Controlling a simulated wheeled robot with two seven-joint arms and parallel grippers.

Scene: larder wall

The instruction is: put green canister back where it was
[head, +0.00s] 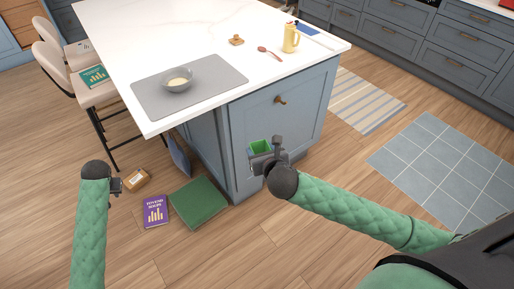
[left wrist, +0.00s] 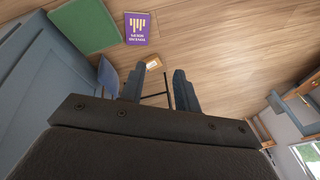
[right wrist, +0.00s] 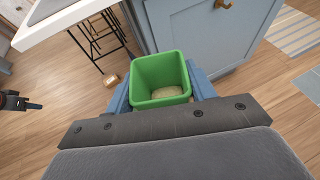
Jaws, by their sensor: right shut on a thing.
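The green canister (right wrist: 160,78) is open-topped and square, with some pale contents at its bottom. My right gripper (right wrist: 160,92) is shut on it, with one finger on each side. In the head view the canister (head: 260,147) is in front of the island's blue drawer front, held above the floor, and my right gripper (head: 264,160) partly hides it. My left gripper (head: 117,185) is over the floor at the left; in the left wrist view (left wrist: 158,90) its fingers are apart with nothing between them.
The white island top (head: 180,40) holds a grey mat (head: 215,92) with a bowl (head: 178,80), a yellow jug (head: 291,38) and a spoon (head: 268,52). A green cushion (head: 199,203), purple book (head: 155,211) and small box (head: 136,180) lie on the floor. Stools (head: 85,85) stand left.

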